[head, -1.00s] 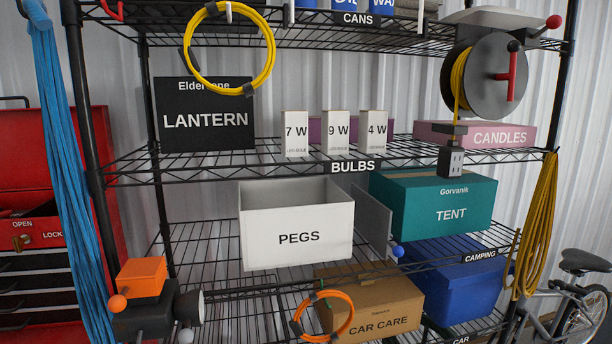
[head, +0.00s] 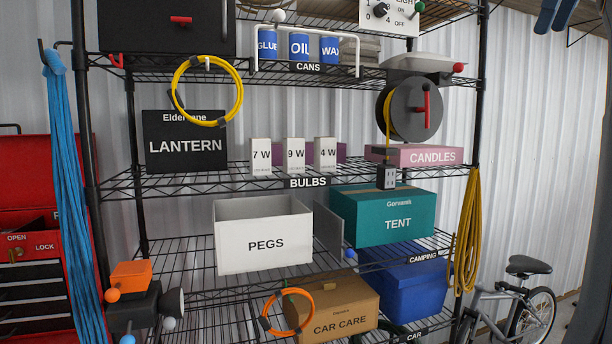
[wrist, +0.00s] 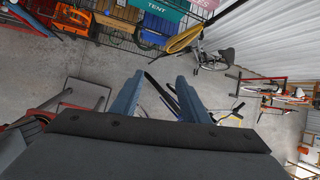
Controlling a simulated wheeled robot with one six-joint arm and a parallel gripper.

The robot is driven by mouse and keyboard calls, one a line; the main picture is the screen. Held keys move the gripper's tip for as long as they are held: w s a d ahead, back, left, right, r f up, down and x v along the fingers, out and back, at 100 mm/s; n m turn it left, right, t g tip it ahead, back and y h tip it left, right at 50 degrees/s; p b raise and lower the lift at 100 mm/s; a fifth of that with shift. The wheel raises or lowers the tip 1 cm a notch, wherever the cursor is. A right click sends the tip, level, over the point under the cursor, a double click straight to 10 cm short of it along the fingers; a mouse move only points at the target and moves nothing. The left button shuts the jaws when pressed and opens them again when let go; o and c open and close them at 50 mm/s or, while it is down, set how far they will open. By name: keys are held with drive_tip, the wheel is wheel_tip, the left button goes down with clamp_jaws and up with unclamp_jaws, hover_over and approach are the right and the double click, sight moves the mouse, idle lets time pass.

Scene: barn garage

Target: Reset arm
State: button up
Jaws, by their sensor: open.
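My gripper (wrist: 160,78) shows in the wrist view with its two blue fingers spread apart. Nothing is held between them, and only floor and distant things show beyond. In the head view, blue finger-like tips (head: 556,15) show at the top right corner and look like my gripper, cut off by the frame edge. They are to the right of the shelf rack and apart from it.
A black wire rack (head: 200,180) holds a white PEGS box (head: 265,255), a teal TENT box (head: 355,215) and a cable reel (head: 408,110). A red tool chest (head: 25,195) stands left. A bicycle (head: 510,305) stands right. Open concrete floor (wrist: 255,55) shows in the wrist view.

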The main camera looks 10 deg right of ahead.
drive_tip(key=w+a+f+n+y+b, duration=0.1)
drive_tip(key=w+a+f+n, duration=0.25)
drive_tip(key=w+f, duration=0.4)
drive_tip(key=w+a+f+n+g+b, duration=0.15)
drive_tip(key=w+f+n, duration=0.25)
drive_tip(key=f, duration=0.6)
drive_tip(key=w+a+f+n+y, duration=0.1)
drive_tip(key=w+a+f+n, duration=0.2)
drive_tip(key=w+f, duration=0.45)
drive_tip(key=a+f+n+g+b, duration=0.1)
drive_tip(key=a+f+n, duration=0.4)
drive_tip(key=f, duration=0.6)
drive_tip(key=a+f+n, duration=0.4)
drive_tip(key=a+f, duration=0.3)
drive_tip(key=f, duration=0.4)
drive_tip(key=s+a+f+n+g+b, duration=0.1)
drive_tip(key=s+a+f+n, duration=0.6)
drive_tip(key=f, duration=0.5)
drive_tip(key=s+a+f+n+g+b, duration=0.1)
drive_tip(key=s+a+f+n, duration=0.6)
drive_tip(key=s+a+f, duration=0.4)
wheel_tip(320, 180, down, 2)
drive_tip(key=shift+f, duration=0.2)
